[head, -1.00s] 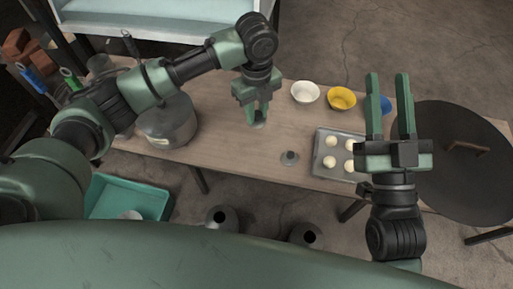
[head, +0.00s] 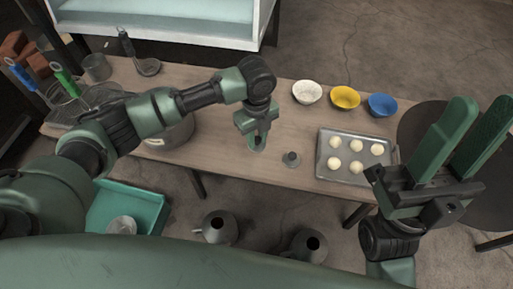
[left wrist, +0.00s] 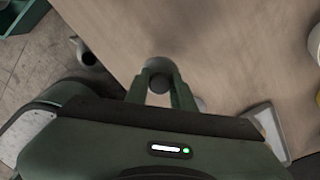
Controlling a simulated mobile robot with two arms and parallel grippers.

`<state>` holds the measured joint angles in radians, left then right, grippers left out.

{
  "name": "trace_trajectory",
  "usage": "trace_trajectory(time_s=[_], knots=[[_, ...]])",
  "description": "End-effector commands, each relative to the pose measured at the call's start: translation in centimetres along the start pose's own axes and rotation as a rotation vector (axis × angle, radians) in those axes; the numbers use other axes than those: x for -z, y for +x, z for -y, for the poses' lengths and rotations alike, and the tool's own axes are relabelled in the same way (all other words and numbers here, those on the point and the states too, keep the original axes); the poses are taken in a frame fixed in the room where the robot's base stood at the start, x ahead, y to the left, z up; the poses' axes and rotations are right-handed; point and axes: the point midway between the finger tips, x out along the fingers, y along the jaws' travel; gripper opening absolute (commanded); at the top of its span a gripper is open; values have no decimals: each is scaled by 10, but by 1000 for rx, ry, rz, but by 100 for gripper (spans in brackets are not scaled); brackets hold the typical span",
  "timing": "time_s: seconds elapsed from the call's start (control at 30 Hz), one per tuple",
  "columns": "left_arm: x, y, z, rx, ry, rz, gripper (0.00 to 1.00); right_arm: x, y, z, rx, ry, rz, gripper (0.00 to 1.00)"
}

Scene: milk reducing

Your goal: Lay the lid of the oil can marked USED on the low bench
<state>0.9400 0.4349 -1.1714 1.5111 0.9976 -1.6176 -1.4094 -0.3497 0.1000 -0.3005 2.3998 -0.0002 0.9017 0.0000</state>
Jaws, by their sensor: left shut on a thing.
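My left gripper (head: 257,142) is shut on a small grey lid (head: 257,150), over the middle of the low bench (head: 230,135). In the left wrist view its fingers (left wrist: 160,82) close around a dark round knob (left wrist: 160,66). I cannot tell whether this lid touches the bench. A second grey lid with a knob (head: 291,158) lies on the bench just right of it. Two dark cans, a left one (head: 218,229) and a right one (head: 308,245), stand open on the floor before the bench. No USED marking is readable. My right gripper (head: 485,112) is open and empty.
A tray (head: 324,168) of pale dough balls lies right of the lids. White (head: 306,92), yellow (head: 345,97) and blue (head: 382,105) bowls stand behind it. A pot (head: 168,138) is partly behind my left arm. A teal crate (head: 152,212) is on the floor.

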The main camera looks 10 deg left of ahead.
Motion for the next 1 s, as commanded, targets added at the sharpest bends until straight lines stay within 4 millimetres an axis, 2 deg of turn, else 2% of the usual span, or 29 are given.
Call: trace_trajectory(time_s=[0.03, 0.13, 0.23, 0.67, 0.7, 0.73, 0.77, 1.0], knots=[[1, 12, -1, -3, 1, -1, 0, -2, -7, 0, 0, 0, 0, 36], [1, 31, -1, -3, 1, -1, 0, -4, -16, 0, 0, 0, 2, 36], [0, 46, -1, -2, 1, 0, 0, -5, -13, 0, 9, -3, -22, 36], [0, 52, -1, -2, 0, 0, 0, -5, -9, 0, 10, -3, -22, 36], [0, 52, -1, -2, 0, 0, 35, -5, -10, 0, 10, -3, -21, 36], [0, 52, -1, -2, 0, 0, 43, -5, -10, 0, 10, -3, -21, 36], [0, 52, -1, -2, 0, 0, 46, -5, -10, 0, 10, -3, -22, 36], [0, 51, -1, -1, 0, 0, 46, -5, -10, 0, 10, -3, -22, 36]])
